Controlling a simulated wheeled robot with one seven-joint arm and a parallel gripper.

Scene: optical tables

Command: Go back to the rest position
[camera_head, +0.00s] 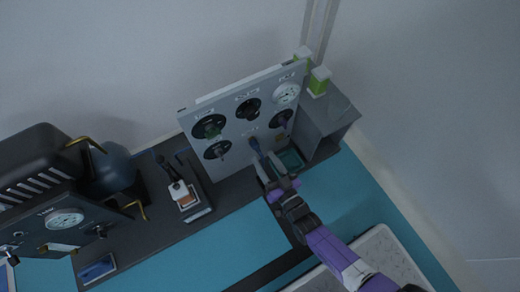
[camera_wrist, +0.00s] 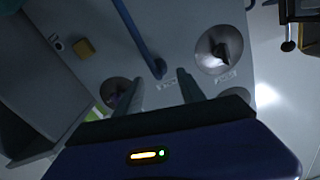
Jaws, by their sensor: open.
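My gripper (camera_head: 265,157) is in front of the lower right part of a grey upright panel (camera_head: 225,110), at the end of my purple and dark arm. In the wrist view, its two fingers (camera_wrist: 160,93) stand apart, pointing at the panel face, with nothing seen between them. A blue bar (camera_wrist: 139,36) with a rounded end lies just beyond the fingertips. I cannot tell whether the fingers touch the panel. The panel carries several dark round knobs (camera_head: 249,108) and a white gauge (camera_head: 286,93). One knob (camera_wrist: 219,49) is right of the fingers in the wrist view.
A grey open box (camera_head: 325,122) adjoins the panel's right side, with green blocks (camera_head: 319,80) above. Left are a small orange and white device (camera_head: 182,192) and a black unit with a gauge (camera_head: 64,221). The teal surface (camera_head: 230,250) in front is largely bare.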

